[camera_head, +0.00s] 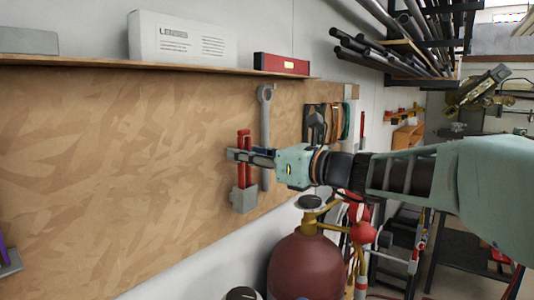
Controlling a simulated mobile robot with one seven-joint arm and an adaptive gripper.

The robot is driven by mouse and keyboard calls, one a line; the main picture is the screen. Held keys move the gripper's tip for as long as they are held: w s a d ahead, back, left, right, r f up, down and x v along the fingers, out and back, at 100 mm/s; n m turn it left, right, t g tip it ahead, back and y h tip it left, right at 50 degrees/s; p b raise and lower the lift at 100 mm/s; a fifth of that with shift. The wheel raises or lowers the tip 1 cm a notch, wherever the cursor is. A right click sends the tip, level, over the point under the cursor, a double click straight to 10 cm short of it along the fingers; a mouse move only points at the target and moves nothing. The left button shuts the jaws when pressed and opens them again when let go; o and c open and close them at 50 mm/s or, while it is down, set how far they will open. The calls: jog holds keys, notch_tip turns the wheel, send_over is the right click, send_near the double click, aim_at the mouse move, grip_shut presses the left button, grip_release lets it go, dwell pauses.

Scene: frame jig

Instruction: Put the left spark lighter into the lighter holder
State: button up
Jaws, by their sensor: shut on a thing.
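Two red upright bars (243,175), which look like the spark lighter, show at the pegboard-like wooden panel, just left of a hanging wrench. My gripper (238,155) reaches in from the right and is shut on the red bars at mid-height, its fingers crossing in front of them. A small grey block (243,200), which looks like the lighter holder, is on the panel directly below. The bars' lower ends meet or overlap the grey block in the picture; I cannot tell whether they are inside it. No second lighter can be told apart.
A grey wrench (265,115) hangs close to my gripper. Tape-like rolls (318,122) hang farther right. A shelf (150,68) with a white box (182,38) and a red box (281,64) runs above. A dark red tank (308,265) stands below. The panel's left part is clear.

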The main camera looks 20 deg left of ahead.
jog(key=shift+f, duration=0.25)
jog(key=o, duration=1)
jog(key=shift+d, duration=0.1)
